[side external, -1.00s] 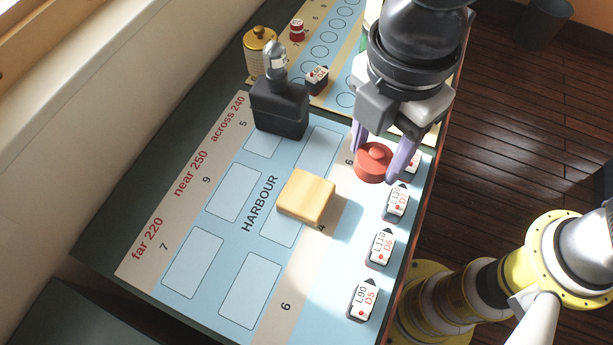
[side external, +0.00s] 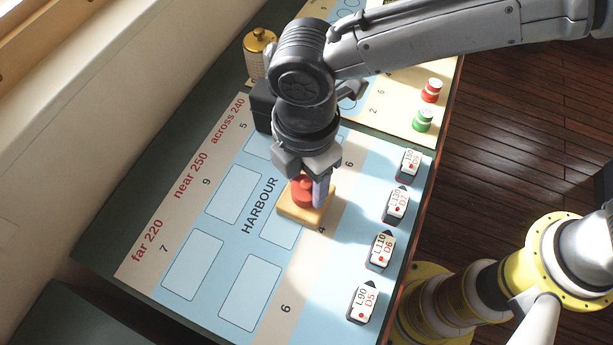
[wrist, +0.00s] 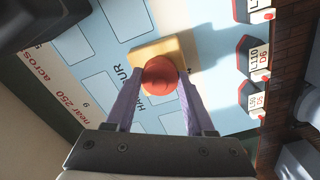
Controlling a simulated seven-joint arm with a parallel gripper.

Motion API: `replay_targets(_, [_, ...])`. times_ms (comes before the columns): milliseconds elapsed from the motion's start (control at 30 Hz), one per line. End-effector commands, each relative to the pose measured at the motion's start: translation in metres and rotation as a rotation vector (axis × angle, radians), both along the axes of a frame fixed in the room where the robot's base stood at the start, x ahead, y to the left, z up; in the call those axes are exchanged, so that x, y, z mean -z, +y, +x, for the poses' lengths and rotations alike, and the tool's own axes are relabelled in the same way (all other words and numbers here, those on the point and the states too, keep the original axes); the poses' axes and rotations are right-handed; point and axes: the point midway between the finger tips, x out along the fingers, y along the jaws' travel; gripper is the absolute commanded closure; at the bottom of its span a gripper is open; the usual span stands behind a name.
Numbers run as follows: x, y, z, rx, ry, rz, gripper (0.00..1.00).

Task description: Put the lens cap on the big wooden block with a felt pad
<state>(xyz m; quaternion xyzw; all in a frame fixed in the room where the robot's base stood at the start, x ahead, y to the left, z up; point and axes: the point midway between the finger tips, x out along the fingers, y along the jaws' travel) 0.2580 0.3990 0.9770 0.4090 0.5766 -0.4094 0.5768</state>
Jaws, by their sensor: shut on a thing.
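The lens cap is a round red piece with a raised knob (side external: 301,188); it also shows in the wrist view (wrist: 160,76). My gripper (side external: 306,194) is shut on it, with one pale purple finger on each side. The big wooden block (side external: 289,211) is pale yellow and lies flat on the blue HARBOUR sheet; it also shows in the wrist view (wrist: 149,49). The cap is over the block, at or very near its top face. I cannot tell whether they touch. No felt pad can be made out; the cap and gripper hide part of the block's top.
Several small labelled ship pieces (side external: 381,249) line the sheet's right edge. A black block (side external: 262,107) stands behind my wrist, partly hidden. A brass-topped cylinder (side external: 259,42) stands at the back. Red (side external: 431,90) and green (side external: 423,120) pieces stand at the back right. The sheet's front left is clear.

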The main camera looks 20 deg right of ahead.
Motion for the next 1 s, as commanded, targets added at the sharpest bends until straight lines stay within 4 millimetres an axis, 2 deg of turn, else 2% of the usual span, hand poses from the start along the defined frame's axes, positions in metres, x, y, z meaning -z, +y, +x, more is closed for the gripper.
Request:
replay_targets(333, [0.003, 0.000, 0.000, 0.000, 0.000, 0.000, 0.97])
replay_targets(367, [0.003, 0.000, 0.000, 0.000, 0.000, 0.000, 0.41])
replay_targets(500, [0.002, 0.000, 0.000, 0.000, 0.000, 0.000, 0.16])
replay_targets(833, [0.000, 0.000, 0.000, 0.000, -0.001, 0.001, 0.16])
replay_targets(1000, [-0.019, 0.001, 0.000, 0.000, -0.002, 0.005, 0.16])
